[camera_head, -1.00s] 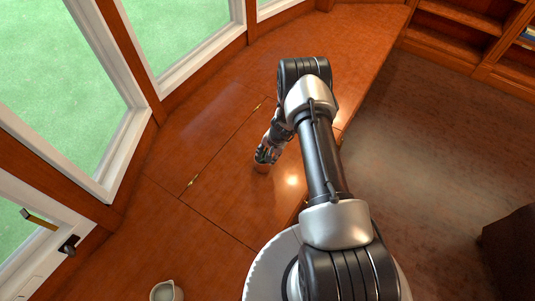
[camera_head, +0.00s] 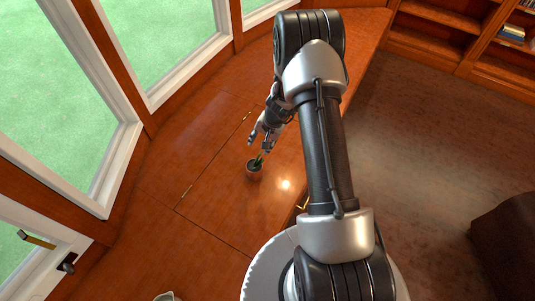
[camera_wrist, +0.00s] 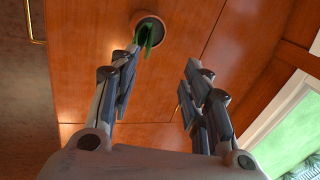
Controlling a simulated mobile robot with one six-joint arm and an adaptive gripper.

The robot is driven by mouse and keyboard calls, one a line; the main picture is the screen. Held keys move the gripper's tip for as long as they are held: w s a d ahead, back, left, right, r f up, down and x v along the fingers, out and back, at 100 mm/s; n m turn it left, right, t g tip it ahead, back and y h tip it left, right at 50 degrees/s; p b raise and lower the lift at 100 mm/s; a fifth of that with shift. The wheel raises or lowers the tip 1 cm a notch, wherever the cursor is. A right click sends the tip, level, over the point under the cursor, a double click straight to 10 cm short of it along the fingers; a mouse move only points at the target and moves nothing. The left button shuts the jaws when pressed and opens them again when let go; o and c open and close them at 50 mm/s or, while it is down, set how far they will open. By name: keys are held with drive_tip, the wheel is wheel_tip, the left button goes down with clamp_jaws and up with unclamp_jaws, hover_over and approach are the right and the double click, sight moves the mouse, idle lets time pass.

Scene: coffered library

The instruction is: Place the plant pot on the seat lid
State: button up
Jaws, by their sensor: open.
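The plant pot (camera_head: 254,169) is small and round with a green plant, and stands upright on the wooden seat lid (camera_head: 225,205), right of the hinge seam. In the wrist view, the pot (camera_wrist: 150,18) is at the top centre with green leaves (camera_wrist: 149,36) pointing towards me. My gripper (camera_head: 260,144) is open, just above and beyond the pot in the head view. In the wrist view, my gripper's fingers (camera_wrist: 158,68) are spread apart with nothing between their tips; the left finger overlaps the leaves, and I cannot tell whether it touches them.
Brass hinges (camera_head: 186,191) lie along the lid's seam. A pale vessel (camera_head: 166,297) is cut off at the bottom edge. Windows (camera_head: 165,45) line the left side, and bookshelves (camera_head: 450,40) stand at the back right. The lid around the pot is clear.

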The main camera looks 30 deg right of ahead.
drive_tip(key=s+a+r+n, duration=0.2)
drive_tip(key=a+r, duration=0.2)
drive_tip(key=r, duration=0.6)
drive_tip(key=s+a+r+n, duration=0.2)
drive_tip(key=a+r, duration=0.1)
drive_tip(key=r, duration=0.6)
drive_tip(key=s+a+r+n, duration=0.2)
drive_tip(key=s+a+r, duration=0.15)
drive_tip(key=r, duration=0.65)
drive_tip(key=s+r+n+t+h, duration=0.1)
drive_tip(key=s+r, duration=0.4)
drive_tip(key=s, duration=0.6)
drive_tip(key=s+a+r+n+h, duration=0.1)
drive_tip(key=s+r+n, duration=0.2)
drive_tip(key=s, duration=0.8)
drive_tip(key=shift+a+r+n+t, duration=0.2)
drive_tip(key=shift+r+n+t, duration=0.15)
drive_tip(key=shift+r, duration=0.55)
